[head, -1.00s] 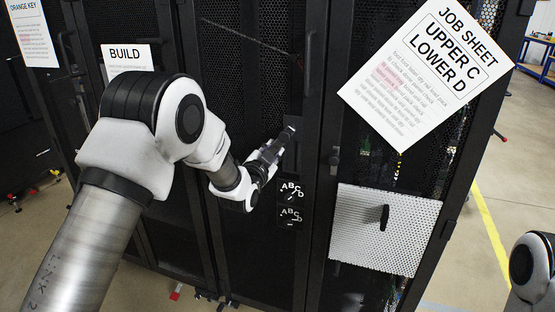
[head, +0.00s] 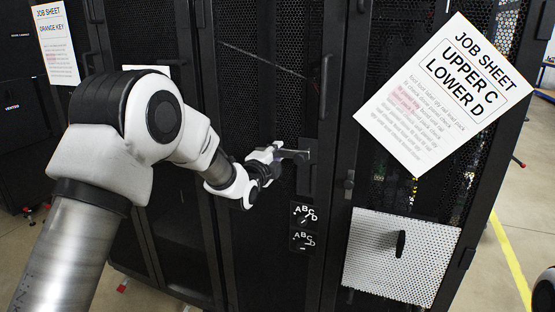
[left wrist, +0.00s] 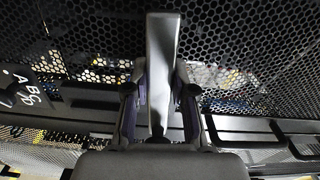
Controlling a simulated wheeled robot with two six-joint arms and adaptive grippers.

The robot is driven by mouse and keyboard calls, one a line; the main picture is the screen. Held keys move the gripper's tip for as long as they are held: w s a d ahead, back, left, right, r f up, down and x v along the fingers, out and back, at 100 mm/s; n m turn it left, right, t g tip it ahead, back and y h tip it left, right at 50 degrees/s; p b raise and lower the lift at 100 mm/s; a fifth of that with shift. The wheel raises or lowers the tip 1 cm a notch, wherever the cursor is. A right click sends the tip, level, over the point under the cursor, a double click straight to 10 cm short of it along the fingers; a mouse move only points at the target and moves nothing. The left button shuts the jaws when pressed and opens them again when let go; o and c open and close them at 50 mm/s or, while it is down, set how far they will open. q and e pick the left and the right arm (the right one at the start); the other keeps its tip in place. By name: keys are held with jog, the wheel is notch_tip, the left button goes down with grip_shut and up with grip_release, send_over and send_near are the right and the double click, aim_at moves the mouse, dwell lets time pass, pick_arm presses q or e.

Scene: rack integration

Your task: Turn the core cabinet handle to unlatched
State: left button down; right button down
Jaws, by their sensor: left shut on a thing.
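The core cabinet (head: 262,235) has a dark perforated door. Its handle (head: 298,155) is a short grey lever on a dark upright plate near the door's right edge. It points out to the left from the plate, roughly level in the head view. My left gripper (head: 276,155) is shut on the handle's outer end. In the left wrist view the handle (left wrist: 162,55) is a grey bar standing between the two fingers of my left gripper (left wrist: 160,95). My right gripper is out of view.
Two ABCD dials (head: 304,214) sit below the handle. A tilted job sheet (head: 440,95) reads UPPER C, LOWER D. A white perforated panel (head: 385,280) with a black knob is at lower right. Another latch (head: 348,185) is close to the right of the handle.

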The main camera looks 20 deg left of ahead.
pick_arm(q)
jog(key=shift+r+m, duration=0.3)
jog(key=shift+m, duration=0.3)
jog(key=c, duration=0.9)
grip_release()
jog(key=shift+c, duration=0.2)
jog(key=shift+s, duration=0.1)
jog(key=s, duration=1.1)
jog(key=shift+s+a, duration=0.15)
jog(key=shift+s, duration=0.25)
